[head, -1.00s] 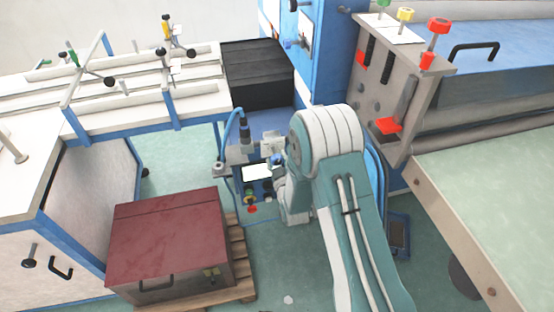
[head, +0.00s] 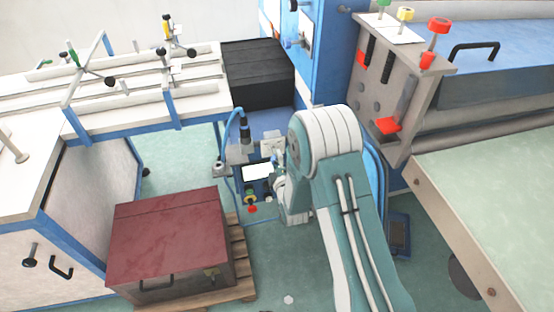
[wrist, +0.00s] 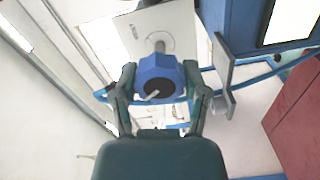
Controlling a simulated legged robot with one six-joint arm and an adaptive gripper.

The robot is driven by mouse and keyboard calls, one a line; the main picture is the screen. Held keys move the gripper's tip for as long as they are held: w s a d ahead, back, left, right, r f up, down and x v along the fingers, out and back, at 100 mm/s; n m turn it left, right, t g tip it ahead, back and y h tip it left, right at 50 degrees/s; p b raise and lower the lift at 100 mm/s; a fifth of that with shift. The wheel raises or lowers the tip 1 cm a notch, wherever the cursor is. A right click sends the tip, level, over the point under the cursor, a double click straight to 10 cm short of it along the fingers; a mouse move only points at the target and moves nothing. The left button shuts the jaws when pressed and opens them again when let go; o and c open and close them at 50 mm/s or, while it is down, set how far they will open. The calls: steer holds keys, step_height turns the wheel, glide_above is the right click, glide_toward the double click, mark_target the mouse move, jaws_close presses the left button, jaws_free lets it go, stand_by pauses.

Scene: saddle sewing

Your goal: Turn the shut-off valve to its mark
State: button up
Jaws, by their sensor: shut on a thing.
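The shut-off valve has a blue knob (wrist: 156,80) with a pale pointer line on its face, seen in the wrist view. Its shaft runs to a light plate (wrist: 180,22) behind it. My gripper (wrist: 159,72) has one finger on each side of the knob and is shut on it. The pointer line slants up to the right in the wrist view. I cannot make out the target mark. In the head view my gripper (head: 278,164) is small, at the blue machine's front, and the knob is mostly hidden by my arm.
A dark red chest (head: 168,240) stands on a wooden pallet (head: 240,270) at the lower left. A grey bracket (wrist: 226,72) stands close right of the knob in the wrist view. A green-topped table (head: 490,190) is at the right. Some green floor is clear.

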steer(key=shift+a+f+n, duration=0.1)
steer(key=shift+a+n, duration=0.1)
steer(key=shift+n, duration=0.9)
steer(key=o, duration=1)
steer(key=shift+f, duration=0.1)
steer(key=shift+o, duration=0.8)
steer(key=shift+a, duration=0.15)
steer(key=shift+s+d, duration=0.15)
steer(key=shift+d, duration=0.1)
steer(key=v, duration=1.1)
steer(key=shift+s, duration=0.3)
